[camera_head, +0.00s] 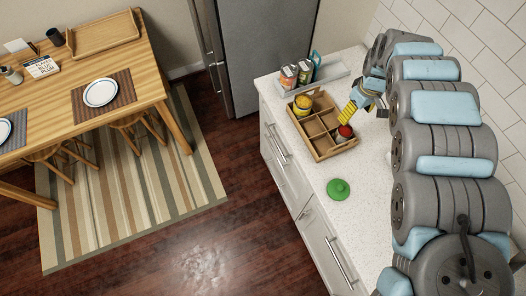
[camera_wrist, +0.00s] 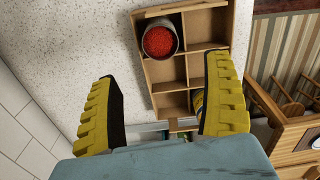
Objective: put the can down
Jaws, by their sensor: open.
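An open can with red contents (camera_head: 345,131) stands at the near right corner of the wooden divided tray (camera_head: 325,151) on the counter. In the wrist view the can (camera_wrist: 160,38) appears upright in a corner compartment, ahead of and apart from the fingertips. My gripper (camera_head: 352,109) is open and empty, just behind the can in the head view; its yellow fingers are spread wide in the wrist view (camera_wrist: 163,88). A yellow can (camera_head: 302,104) stands in the tray's far left corner; in the wrist view it is mostly hidden behind the right finger.
A green round lid-like object (camera_head: 338,189) lies on the pale counter (camera_head: 345,220) in front. The other tray compartments look empty. A tiled wall is at right; a wooden table (camera_head: 60,95) is at left.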

